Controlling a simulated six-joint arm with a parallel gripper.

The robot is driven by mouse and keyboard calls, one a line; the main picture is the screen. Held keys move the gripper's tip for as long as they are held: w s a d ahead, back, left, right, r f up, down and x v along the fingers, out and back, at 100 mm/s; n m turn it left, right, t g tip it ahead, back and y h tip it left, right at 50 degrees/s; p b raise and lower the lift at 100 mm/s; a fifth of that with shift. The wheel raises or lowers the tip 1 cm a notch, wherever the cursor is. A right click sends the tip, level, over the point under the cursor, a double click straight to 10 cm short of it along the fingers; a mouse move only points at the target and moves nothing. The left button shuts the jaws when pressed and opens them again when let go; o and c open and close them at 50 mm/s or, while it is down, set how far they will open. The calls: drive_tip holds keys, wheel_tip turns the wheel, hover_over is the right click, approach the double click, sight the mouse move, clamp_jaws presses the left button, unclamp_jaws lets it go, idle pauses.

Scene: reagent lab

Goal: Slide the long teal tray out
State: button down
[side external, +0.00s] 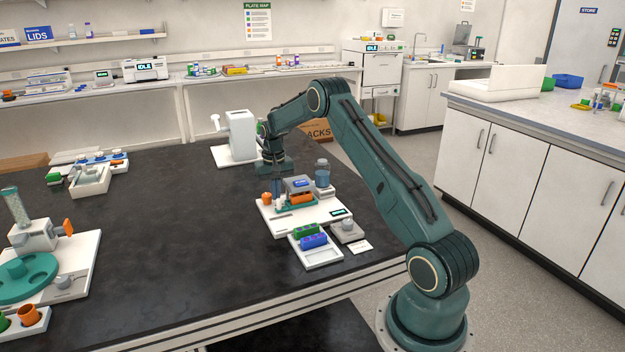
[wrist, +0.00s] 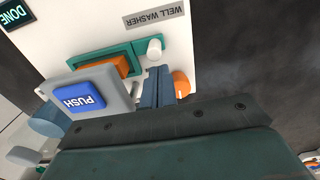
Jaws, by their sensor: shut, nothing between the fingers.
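The long teal tray (wrist: 138,49) lies in the white well washer base (wrist: 85,25). An orange block (wrist: 110,70) sits in it, and a white knob (wrist: 155,49) stands at its end. In the side view the tray (side external: 283,208) shows only as a thin teal edge beside the orange block (side external: 301,198). My gripper (wrist: 167,82) is shut and empty, with its fingertips just beside the knob end of the tray. In the side view my gripper (side external: 277,190) points down over the washer; whether it touches anything there is unclear.
An orange knob (wrist: 181,84) is by the fingers. Dark bench left of the washer is clear.

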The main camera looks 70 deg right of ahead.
drive_tip(key=shift+f, duration=1.15)
drive_tip(key=shift+s+a, duration=0.15)
